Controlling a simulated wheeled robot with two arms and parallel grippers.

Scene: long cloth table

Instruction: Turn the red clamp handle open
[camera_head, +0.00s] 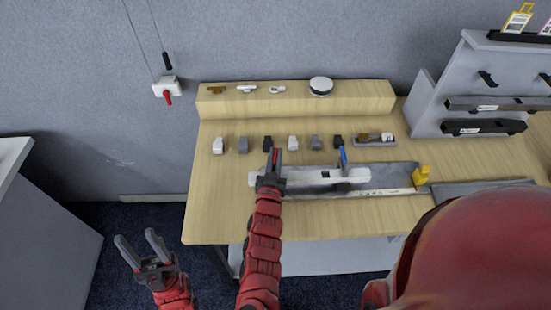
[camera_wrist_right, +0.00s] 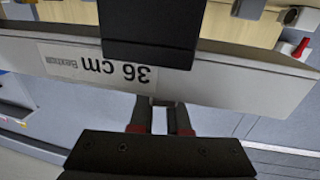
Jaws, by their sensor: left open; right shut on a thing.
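The red clamp handle (camera_head: 275,156) shows as a small upright red piece at the left part of a white bar (camera_head: 346,176) in the head view. A blue handle (camera_head: 343,156) stands upright further right on the same bar. My left gripper (camera_head: 141,245) is open and empty, left of the table.
Several small blocks (camera_head: 293,143) stand in a row behind the bar. A yellow piece (camera_head: 421,175) stands at the bar's right end. A wooden ledge (camera_head: 345,101) runs along the back. A switch with a red lever (camera_head: 166,91) hangs on the wall. The table's left front is clear.

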